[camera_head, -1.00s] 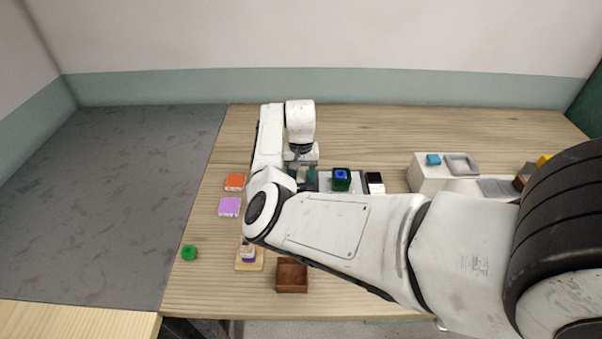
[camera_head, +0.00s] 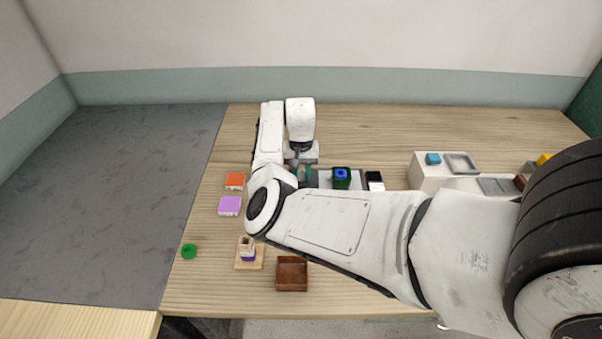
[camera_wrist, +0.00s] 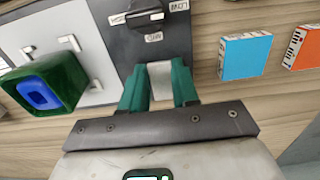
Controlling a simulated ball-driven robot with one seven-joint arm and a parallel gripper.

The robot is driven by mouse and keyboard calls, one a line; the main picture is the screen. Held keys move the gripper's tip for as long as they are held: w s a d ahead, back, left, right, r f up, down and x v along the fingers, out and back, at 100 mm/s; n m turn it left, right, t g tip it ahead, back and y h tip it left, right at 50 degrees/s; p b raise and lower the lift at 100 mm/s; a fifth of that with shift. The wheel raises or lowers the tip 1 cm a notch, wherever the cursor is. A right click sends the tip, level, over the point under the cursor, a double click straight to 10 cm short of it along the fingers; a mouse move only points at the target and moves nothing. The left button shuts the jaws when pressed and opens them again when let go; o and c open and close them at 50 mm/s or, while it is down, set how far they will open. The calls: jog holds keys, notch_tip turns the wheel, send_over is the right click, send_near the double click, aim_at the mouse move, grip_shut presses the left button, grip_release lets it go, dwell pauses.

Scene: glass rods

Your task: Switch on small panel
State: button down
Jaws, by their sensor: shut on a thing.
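A small dark panel (camera_wrist: 130,35) with a black rotary knob (camera_wrist: 143,14) and white lettering, including "LOW" and "MED", shows in the wrist view. My gripper (camera_wrist: 160,88) is at its lower edge in that view, its green fingers shut on a pale grey piece (camera_wrist: 161,78). I cannot tell whether this piece is part of the panel. In the head view my gripper (camera_head: 303,174) is low over the table, left of a blue-and-green block, and my arm hides most of the panel.
The blue-and-green block (camera_head: 341,177) is on a light plate (camera_wrist: 75,32). Light blue (camera_wrist: 246,56) and orange (camera_wrist: 303,48) blocks lie beside the panel. A purple block (camera_head: 229,206), green piece (camera_head: 189,251) and brown box (camera_head: 291,274) are nearer. White units (camera_head: 428,177) stand right.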

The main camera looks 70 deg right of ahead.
jog(key=y+b, duration=0.1)
jog(key=g+y+b, duration=0.1)
jog(key=shift+w+d+f+b, duration=0.1)
jog(key=shift+w+d+b, duration=0.1)
jog(key=shift+d+b, duration=0.2)
jog(key=shift+y+b, duration=0.55)
jog(key=shift+y, duration=0.05)
jog(key=shift+r, duration=0.25)
jog(key=c, duration=0.8)
grip_release()
jog(key=shift+c, duration=0.2)
jog(key=b+v, duration=0.1)
jog(key=v, duration=1)
jog(key=shift+w, duration=0.2)
jog(key=shift+f, duration=0.15)
